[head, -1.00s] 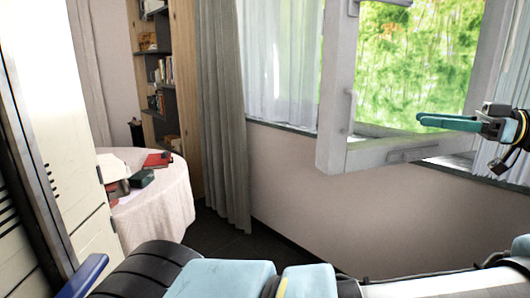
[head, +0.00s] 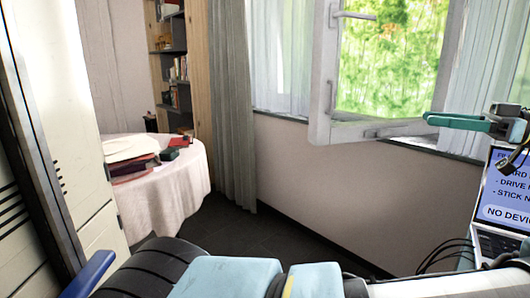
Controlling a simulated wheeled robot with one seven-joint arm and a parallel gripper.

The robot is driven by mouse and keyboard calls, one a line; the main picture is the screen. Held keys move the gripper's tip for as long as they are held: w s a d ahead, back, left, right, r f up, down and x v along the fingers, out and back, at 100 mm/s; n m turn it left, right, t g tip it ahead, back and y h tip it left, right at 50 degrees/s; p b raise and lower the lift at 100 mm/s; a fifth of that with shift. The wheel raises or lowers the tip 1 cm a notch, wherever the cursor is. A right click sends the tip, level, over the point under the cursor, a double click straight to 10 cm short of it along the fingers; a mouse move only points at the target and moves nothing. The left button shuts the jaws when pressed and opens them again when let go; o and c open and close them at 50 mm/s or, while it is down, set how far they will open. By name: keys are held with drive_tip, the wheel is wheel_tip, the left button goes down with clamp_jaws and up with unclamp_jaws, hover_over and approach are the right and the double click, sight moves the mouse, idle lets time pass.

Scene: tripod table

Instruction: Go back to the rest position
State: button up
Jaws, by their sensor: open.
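My gripper (head: 432,120) shows at the right of the head view, with teal fingers seen from the side. It holds nothing that I can see. In the picture it lies in front of the lower right of the open window and above the laptop. My arm crosses the bottom of the view, with light blue and black parts. The wrist runs off the right edge.
A laptop (head: 505,190) with a lit screen stands at the right edge, with cables beside it. An open window sash (head: 320,90) juts inward. A cloth-covered table (head: 190,195) with books stands at left, before a bookshelf (head: 172,70). Dark floor between is clear.

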drive_tip(key=w+a+f+m+g+h+p, duration=0.1)
drive_tip(key=w+a+f+g, duration=0.1)
drive_tip(key=w+a, duration=0.55)
drive_tip(key=w+a+f+m+g+h+p, duration=0.1)
drive_tip(key=w+a+f+m+g, duration=0.15)
drive_tip(key=w+a, duration=0.5)
drive_tip(key=w+a+f+m+g+h+p, duration=0.15)
drive_tip(key=a+f, duration=0.25)
drive_tip(key=a, duration=0.4)
drive_tip(key=w+a+f+m+g+h, duration=0.1)
drive_tip(key=w+a+f+g+h, duration=0.15)
drive_tip(key=a, duration=0.45)
drive_tip(key=s+a+f+m+g+h+p, duration=0.1)
drive_tip(key=s+a+f+m+h+p, duration=0.2)
drive_tip(key=s+a+f+h, duration=0.45)
drive_tip(key=s+a+r+m+t+h+p, duration=0.2)
drive_tip(key=s+r+m, duration=0.3)
drive_tip(key=s, duration=0.4)
drive_tip(key=shift+a+r+t+h+p, duration=0.3)
drive_tip(key=shift+t+h+p, duration=0.25)
drive_tip(key=shift+t+p, duration=0.25)
drive_tip(key=shift+c, duration=0.3)
